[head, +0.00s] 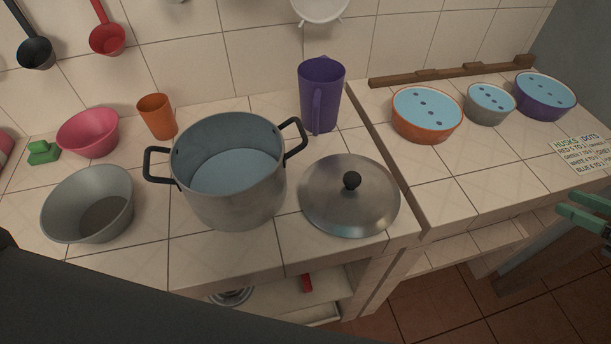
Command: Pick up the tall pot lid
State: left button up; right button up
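The pot lid (325,207) is a round silver metal dome with a black knob on top. It lies flat, knob up, on the tiled counter, close to the right of the large grey pot (235,205). The pot is upright and uncovered, with two black side handles and a light blue inside. My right gripper (575,206) shows at the right edge with green fingers apart, nothing between them. It is well to the right of the lid, beyond the counter's front edge. My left gripper is not in view.
A purple pitcher (321,95) stands behind the lid. A grey bowl (70,205), pink bowl (88,134) and orange cup (157,117) are left. Orange (427,128), grey (489,110) and purple (545,101) dotted containers stand on the right counter section. Bare tiles lie before the pot.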

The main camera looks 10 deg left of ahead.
aim_at(348, 196)
jog(key=l+u, duration=0.15)
jog(key=u, duration=0.3)
jog(key=k+u, duration=0.15)
jog(key=u, duration=0.25)
jog(key=k+l+u, duration=0.1)
jog(key=u, duration=0.35)
